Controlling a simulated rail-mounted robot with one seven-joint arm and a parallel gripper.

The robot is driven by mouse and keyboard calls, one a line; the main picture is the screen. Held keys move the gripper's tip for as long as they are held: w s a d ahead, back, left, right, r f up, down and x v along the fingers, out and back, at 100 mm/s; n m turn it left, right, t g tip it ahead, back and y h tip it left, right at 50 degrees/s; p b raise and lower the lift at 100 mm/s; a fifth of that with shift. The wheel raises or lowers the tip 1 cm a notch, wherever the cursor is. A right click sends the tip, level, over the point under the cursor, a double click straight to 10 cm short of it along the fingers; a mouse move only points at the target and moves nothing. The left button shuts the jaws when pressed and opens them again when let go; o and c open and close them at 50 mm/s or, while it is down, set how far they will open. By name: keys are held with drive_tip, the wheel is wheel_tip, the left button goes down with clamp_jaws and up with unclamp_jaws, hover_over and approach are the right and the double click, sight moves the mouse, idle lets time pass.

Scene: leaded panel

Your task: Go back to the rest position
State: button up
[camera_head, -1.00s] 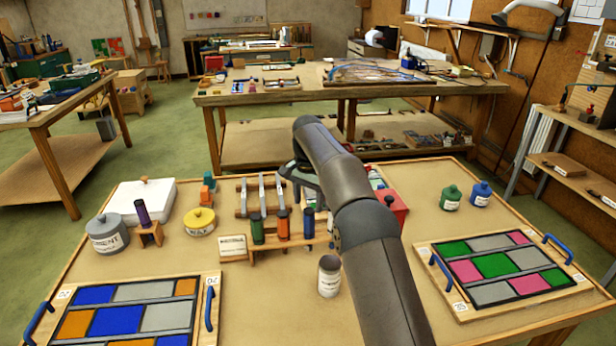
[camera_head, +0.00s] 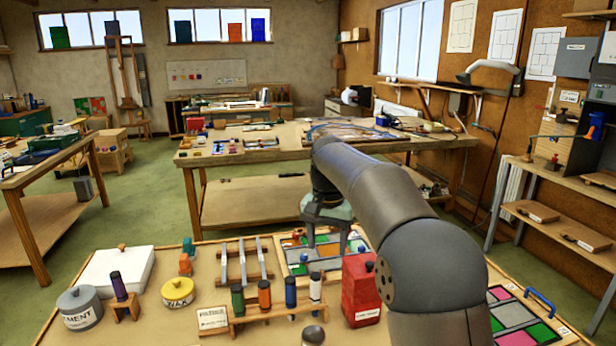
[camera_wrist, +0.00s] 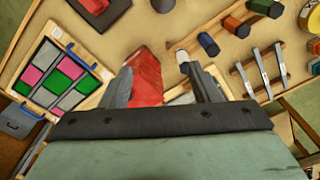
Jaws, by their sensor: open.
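My gripper (camera_head: 327,237) is open and empty above the worktable (camera_head: 200,333), over a coloured glass panel (camera_head: 296,266) behind the bottle rack. My arm partly hides that panel in the head view. In the wrist view, my two gripper fingers (camera_wrist: 156,70) stand apart. A red container (camera_wrist: 148,72) shows between and beyond them, but nothing is gripped. The same red container (camera_head: 360,300) stands just right of the rack in the head view, apart from my gripper.
A wooden rack (camera_head: 270,313) holds upright coloured bottles. Metal bars on a stand (camera_head: 243,263), a yellow tin (camera_head: 178,291), a grey cement pot (camera_head: 79,308) and a white box (camera_head: 115,272) lie left. Another glass panel (camera_head: 512,318) lies right, partly behind my arm.

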drive_tip(key=s+d+f+n, duration=0.1)
drive_tip(key=s+d+f, duration=0.2)
drive_tip(key=s, duration=0.8)
drive_tip(key=s+d+f+n, duration=0.1)
drive_tip(key=s+d+f, duration=0.3)
drive_tip(key=s, duration=0.8)
drive_tip(key=s+d+f+n, duration=0.1)
drive_tip(key=s+d+f, duration=0.3)
drive_tip(key=s, duration=0.8)
drive_tip(key=shift+f+n+t, duration=0.3)
drive_tip(key=shift+f+t, duration=0.1)
drive_tip(key=shift+s, duration=0.1)
